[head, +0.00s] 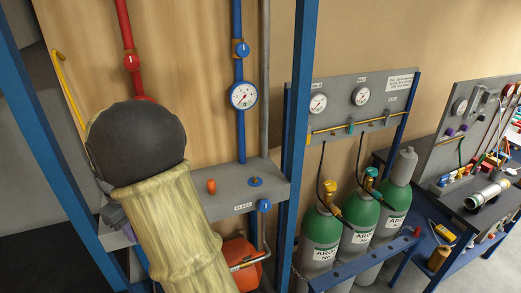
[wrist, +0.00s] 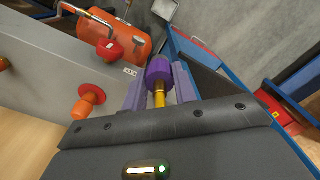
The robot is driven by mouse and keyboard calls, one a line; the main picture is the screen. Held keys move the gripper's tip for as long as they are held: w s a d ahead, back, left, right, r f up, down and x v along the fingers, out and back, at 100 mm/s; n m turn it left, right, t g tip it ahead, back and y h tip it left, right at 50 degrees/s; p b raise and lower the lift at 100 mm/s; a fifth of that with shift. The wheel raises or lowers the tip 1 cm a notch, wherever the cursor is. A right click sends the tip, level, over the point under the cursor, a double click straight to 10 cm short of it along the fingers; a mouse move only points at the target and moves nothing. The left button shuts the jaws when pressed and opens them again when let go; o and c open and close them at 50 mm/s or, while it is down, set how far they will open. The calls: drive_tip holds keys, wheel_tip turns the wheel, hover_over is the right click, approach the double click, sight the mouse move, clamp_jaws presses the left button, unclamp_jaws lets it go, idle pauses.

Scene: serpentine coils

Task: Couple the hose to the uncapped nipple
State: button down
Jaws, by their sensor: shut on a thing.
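My gripper (wrist: 160,86) is shut on a brass fitting with a purple collar (wrist: 159,70), held between its two lilac fingers. I cannot tell whether a hose runs on from this fitting. In the wrist view the grey panel (wrist: 60,58) lies to the left of the fitting, and an orange fitting (wrist: 88,98) stands out from it, apart from my fingers. In the head view my arm hides the gripper and the left part of the grey ledge (head: 276,190). An orange stub (head: 211,187) and a blue fitting (head: 255,182) stand on that ledge. No bare nipple can be made out.
An orange tank (head: 241,262) hangs below the ledge and also shows in the wrist view (wrist: 125,28). A red pipe (head: 126,28) and a blue pipe (head: 237,65) with a gauge (head: 243,95) rise behind. Blue posts (head: 297,110) flank the ledge; green cylinders (head: 321,238) stand to the right.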

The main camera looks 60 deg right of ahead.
drive_tip(key=a+f+b, duration=0.1)
drive_tip(key=a+f, duration=0.2)
drive_tip(key=f, duration=0.7)
drive_tip(key=a+f+m, duration=0.1)
drive_tip(key=a+f, duration=0.3)
drive_tip(key=f, duration=0.7)
drive_tip(key=a+f+b, duration=0.1)
drive_tip(key=a+f, duration=0.2)
drive_tip(key=f, duration=0.8)
drive_tip(key=shift+a+m+b, duration=0.3)
drive_tip(key=shift+a+f, duration=0.1)
drive_tip(key=shift+a, duration=0.05)
